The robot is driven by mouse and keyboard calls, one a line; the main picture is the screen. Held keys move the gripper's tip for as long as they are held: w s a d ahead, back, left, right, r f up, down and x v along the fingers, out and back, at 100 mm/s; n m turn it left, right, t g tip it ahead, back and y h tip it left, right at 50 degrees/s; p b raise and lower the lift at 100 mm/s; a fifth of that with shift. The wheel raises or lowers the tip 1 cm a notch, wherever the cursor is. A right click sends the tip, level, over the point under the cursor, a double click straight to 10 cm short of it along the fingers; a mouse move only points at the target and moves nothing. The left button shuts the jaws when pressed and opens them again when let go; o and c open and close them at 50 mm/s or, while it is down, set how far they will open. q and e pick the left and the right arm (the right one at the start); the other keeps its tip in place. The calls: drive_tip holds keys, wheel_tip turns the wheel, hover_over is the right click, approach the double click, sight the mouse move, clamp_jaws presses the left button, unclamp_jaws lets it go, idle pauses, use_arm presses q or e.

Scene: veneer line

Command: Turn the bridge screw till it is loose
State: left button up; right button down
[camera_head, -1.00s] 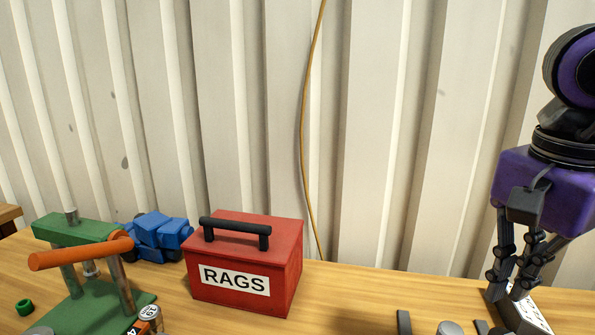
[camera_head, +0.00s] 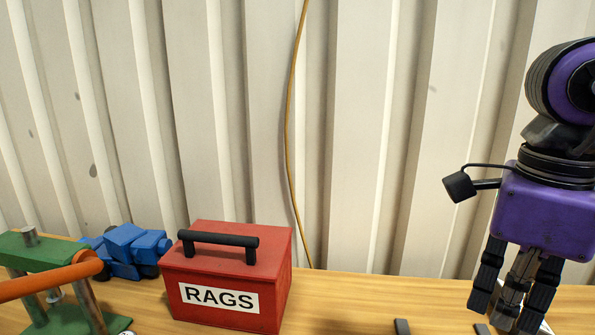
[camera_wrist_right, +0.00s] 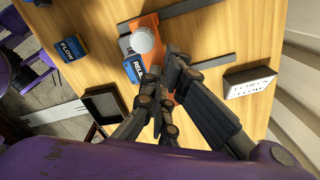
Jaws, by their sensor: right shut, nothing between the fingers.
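I cannot tell for sure which part is the bridge screw. A green frame (camera_head: 40,242) with metal posts stands at the left edge of the head view. A short grey peg (camera_head: 29,236) rises from its top beam, and an orange bar (camera_head: 45,282) crosses in front. My right gripper (camera_head: 507,312) points down over the far right of the bench, well apart from the frame. It is shut and empty. In the right wrist view its fingers (camera_wrist_right: 162,88) are near an orange piece with a pale round knob (camera_wrist_right: 147,41). My left gripper is out of view.
A red RAGS box (camera_head: 228,265) and a blue object (camera_head: 125,248) stand between the frame and my right gripper. The wrist view shows a blue FLOW block (camera_wrist_right: 71,48), a white labelled block (camera_wrist_right: 249,82) and dark strips (camera_wrist_right: 205,62). A corrugated wall rises behind.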

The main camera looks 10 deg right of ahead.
wheel_tip(320, 180, down, 3)
drive_tip(key=shift+f, duration=0.2)
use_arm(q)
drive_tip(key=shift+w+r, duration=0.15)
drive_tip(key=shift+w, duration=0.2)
use_arm(e)
drive_tip(key=shift+s+f, duration=0.2)
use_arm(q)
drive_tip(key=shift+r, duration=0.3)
use_arm(e)
drive_tip(key=shift+s+f, duration=0.15)
use_arm(q)
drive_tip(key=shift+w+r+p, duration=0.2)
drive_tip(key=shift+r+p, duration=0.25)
drive_tip(key=shift+p, duration=0.15)
use_arm(e)
drive_tip(key=shift+d, duration=0.2)
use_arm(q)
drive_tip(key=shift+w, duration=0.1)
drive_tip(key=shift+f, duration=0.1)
use_arm(e)
drive_tip(key=shift+r, duration=0.2)
drive_tip(key=shift+w+d, duration=0.15)
drive_tip(key=shift+w, duration=0.1)
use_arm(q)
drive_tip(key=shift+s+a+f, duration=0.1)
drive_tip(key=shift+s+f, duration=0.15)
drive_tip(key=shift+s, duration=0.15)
